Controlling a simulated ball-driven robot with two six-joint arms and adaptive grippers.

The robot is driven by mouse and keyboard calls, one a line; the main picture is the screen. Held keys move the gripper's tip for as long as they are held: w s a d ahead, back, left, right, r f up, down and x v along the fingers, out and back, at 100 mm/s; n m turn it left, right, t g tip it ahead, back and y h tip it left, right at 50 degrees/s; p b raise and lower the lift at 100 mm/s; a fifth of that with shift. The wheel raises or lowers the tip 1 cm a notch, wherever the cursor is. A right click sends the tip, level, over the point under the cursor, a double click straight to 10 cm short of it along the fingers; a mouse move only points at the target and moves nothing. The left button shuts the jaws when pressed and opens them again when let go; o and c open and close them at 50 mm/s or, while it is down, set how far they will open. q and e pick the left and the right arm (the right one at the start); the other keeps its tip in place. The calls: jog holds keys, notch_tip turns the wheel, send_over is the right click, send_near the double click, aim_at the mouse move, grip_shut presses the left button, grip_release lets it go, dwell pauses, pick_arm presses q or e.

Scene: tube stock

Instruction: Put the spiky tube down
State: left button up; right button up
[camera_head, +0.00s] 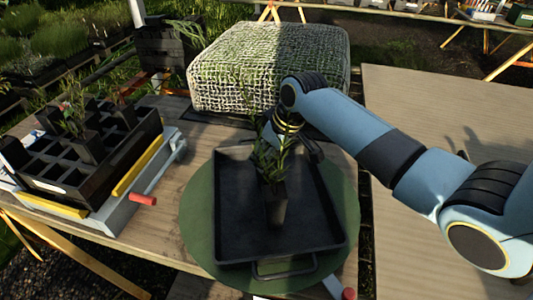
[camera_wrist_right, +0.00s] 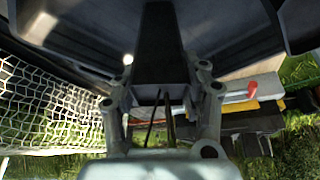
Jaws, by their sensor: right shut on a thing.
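The spiky tube is a dark square pot (camera_head: 276,208) with upright, narrow green leaves (camera_head: 268,158). It is over the black tray (camera_head: 318,232), near its middle, and looks close to upright. I cannot tell whether its base touches the tray floor. My right gripper (camera_head: 290,148) is behind the plant, partly hidden by the leaves, and is shut on the tube. In the right wrist view a dark tube wall (camera_wrist_right: 160,48) shows between the fingers (camera_wrist_right: 163,98). My left gripper is out of view.
The tray sits on a round green mat (camera_head: 200,218) on the wooden table. At left, a black crate (camera_head: 100,168) with cells holds a few tubes and stands on a grey stand with a red handle (camera_head: 143,199). A net-covered block (camera_head: 262,68) is behind. The tray is otherwise bare.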

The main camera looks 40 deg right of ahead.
jog(key=o, duration=1.3)
jog(key=shift+f, duration=0.1)
jog(key=v, duration=1.2)
jog(key=shift+p, duration=0.45)
